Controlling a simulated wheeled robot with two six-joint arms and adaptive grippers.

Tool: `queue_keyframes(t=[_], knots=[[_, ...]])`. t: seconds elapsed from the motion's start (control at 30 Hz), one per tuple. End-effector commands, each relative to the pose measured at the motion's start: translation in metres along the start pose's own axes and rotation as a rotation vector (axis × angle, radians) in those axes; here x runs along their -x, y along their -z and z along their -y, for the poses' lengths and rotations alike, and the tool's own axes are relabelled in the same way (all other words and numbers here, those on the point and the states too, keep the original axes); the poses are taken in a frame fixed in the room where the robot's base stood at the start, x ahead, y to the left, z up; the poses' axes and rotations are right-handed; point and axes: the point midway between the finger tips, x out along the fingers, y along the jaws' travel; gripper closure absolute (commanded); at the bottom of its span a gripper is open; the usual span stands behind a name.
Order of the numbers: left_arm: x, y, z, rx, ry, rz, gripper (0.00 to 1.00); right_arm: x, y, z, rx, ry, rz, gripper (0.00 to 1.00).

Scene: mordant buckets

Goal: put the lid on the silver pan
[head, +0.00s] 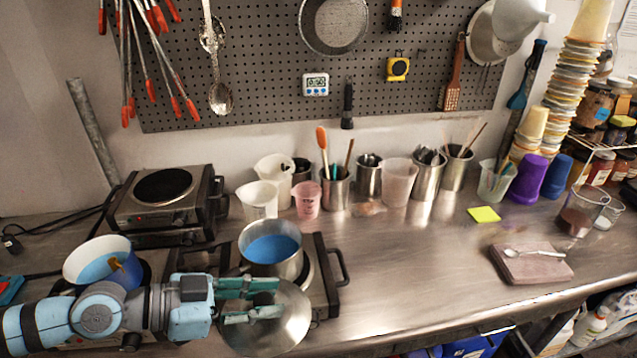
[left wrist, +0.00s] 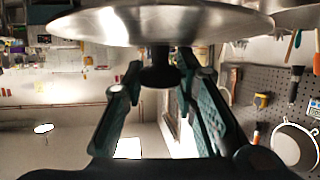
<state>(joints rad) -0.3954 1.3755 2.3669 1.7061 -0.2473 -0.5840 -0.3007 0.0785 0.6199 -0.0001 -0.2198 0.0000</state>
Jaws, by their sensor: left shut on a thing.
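The silver pan (head: 270,228) holds blue liquid and stands uncovered on the front burner unit. The round silver lid (head: 282,335) is in front of the pan and lower in the head view, overlapping the burner's front edge. My left gripper (head: 263,300) is shut on the lid's knob. The left wrist view shows the dark knob (left wrist: 160,75) between the two green fingers, with the lid's broad metal disc (left wrist: 160,25) beyond it. The lid is apart from the pan's rim. My right gripper is not in view.
A white pot (head: 77,265) with blue contents stands left of the pan, behind my left arm. A second hot plate (head: 165,190) sits behind. Beakers and metal cups (head: 425,180) line the wall. The counter (head: 400,265) right of the burner is clear.

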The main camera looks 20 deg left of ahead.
Motion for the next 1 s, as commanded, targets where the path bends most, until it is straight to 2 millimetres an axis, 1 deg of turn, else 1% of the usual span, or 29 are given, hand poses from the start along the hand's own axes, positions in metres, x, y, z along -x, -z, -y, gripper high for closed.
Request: queue_keyframes(t=[0.07,0.17,0.27,0.3,0.4,0.5,0.6,0.67,0.87,1.0], knots=[[0.001,0.005,0.011,0.006,0.022,-0.004,1.00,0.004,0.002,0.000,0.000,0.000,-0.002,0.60],[0.000,0.016,0.042,0.026,0.079,-0.010,1.00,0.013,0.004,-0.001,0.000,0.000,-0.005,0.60],[-0.003,0.031,0.088,0.061,0.170,-0.014,1.00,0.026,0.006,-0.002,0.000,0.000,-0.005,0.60],[-0.006,0.036,0.107,0.078,0.211,-0.013,1.00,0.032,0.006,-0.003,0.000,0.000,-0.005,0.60],[-0.015,0.049,0.152,0.122,0.313,-0.013,1.00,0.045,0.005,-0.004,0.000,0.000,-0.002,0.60],[-0.028,0.058,0.184,0.153,0.394,-0.009,1.00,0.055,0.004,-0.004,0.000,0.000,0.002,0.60],[-0.038,0.061,0.199,0.166,0.437,-0.005,1.00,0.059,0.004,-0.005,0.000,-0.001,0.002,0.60],[-0.041,0.059,0.203,0.167,0.449,-0.003,1.00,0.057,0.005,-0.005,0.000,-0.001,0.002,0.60],[-0.047,0.041,0.203,0.167,0.452,-0.001,1.00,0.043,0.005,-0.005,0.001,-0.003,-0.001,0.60],[-0.053,0.022,0.203,0.168,0.453,-0.001,1.00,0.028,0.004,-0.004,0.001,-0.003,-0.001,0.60]])
